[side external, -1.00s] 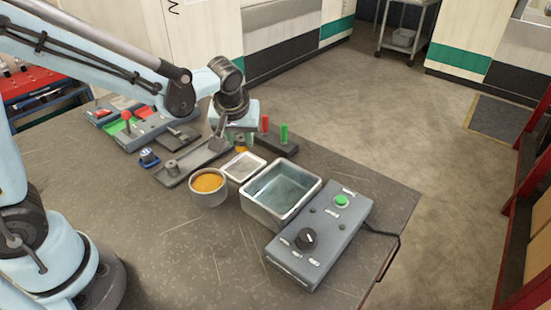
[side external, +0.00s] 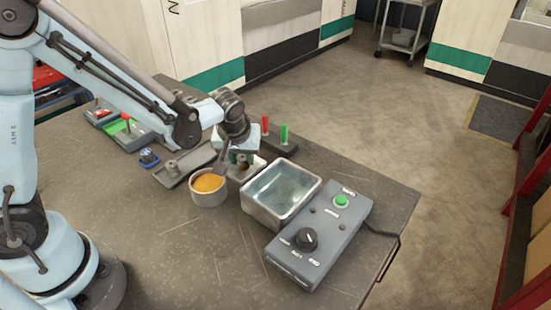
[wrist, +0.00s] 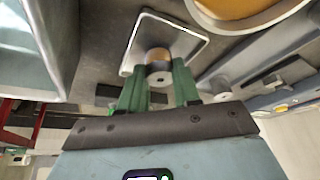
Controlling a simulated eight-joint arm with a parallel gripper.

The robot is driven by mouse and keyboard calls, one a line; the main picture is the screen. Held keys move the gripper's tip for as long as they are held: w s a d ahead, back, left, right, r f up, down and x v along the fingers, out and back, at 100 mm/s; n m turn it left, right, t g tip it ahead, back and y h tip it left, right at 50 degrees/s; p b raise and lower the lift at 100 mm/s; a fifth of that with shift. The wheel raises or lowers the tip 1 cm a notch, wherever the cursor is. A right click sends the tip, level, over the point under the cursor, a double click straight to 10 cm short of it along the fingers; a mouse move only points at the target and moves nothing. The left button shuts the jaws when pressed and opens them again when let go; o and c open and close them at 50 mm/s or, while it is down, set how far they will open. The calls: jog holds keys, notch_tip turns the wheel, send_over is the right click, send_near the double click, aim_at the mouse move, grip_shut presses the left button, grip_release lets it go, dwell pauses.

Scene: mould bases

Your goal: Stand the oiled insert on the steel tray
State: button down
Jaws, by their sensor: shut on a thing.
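My gripper (wrist: 158,85) has green fingers shut on a small round metal insert (wrist: 158,60), whose end has a dark hole. The steel tray (wrist: 190,45), a shallow square dish with a pale rim, lies behind the insert in the wrist view. In the side view my gripper (side external: 243,160) points down at the steel tray (side external: 236,181) and hides much of it. The insert looks upright over the tray; I cannot tell whether it touches the tray floor.
A bowl of orange liquid (side external: 208,184) stands close left of the tray, and a deep metal bin (side external: 281,218) close right. A grey control box (side external: 320,240) lies farther right. A long grey tray (side external: 190,160) holds another round piece. Red and green posts (side external: 284,134) stand behind.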

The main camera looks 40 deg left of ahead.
jog(key=c, duration=0.7)
grip_release()
jog(key=v, duration=1.2)
jog(key=shift+w+r, duration=0.1)
jog(key=shift+s+a+r+m+t+h, duration=0.2)
jog(key=shift+s+a+m+t+h, duration=0.3)
jog(key=shift+s+m, duration=0.8)
jog(key=shift+s+a+r+m+t+h, duration=0.15)
jog(key=shift+s+a+m+t+h, duration=0.35)
jog(key=shift+s+m, duration=0.8)
jog(key=shift+s+a+r+m+t+h, duration=0.3)
jog(key=shift+s+m+t, duration=0.45)
jog(key=shift+s, duration=0.85)
